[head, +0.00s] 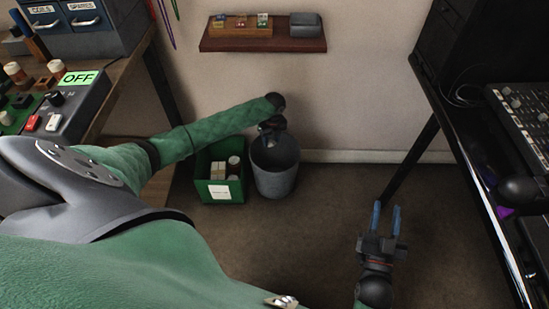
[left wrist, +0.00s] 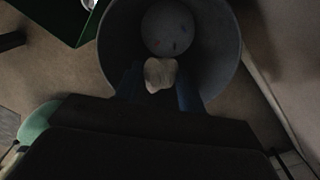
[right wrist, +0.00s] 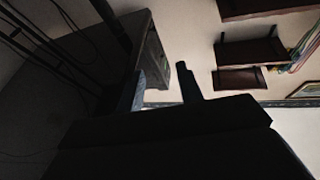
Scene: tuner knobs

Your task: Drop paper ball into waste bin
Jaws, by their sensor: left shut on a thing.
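The paper ball (left wrist: 160,74) is a crumpled pale lump between the fingers of my left gripper (left wrist: 160,88), which is shut on it. The grey waste bin (head: 275,172) stands on the floor by the wall. In the left wrist view the bin (left wrist: 228,50) opens below the ball, and its round bottom shows small coloured specks. In the head view my left gripper (head: 270,138) is over the bin's mouth, and the ball is hidden there. My right gripper (head: 386,220) is open and empty above the floor, well to the right of the bin.
A green box (head: 220,192) with several items stands just left of the bin. A wall shelf (head: 263,44) hangs above. A workbench (head: 120,80) is at left, and a dark desk with a mixer (head: 525,115) is at right. The floor between is clear.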

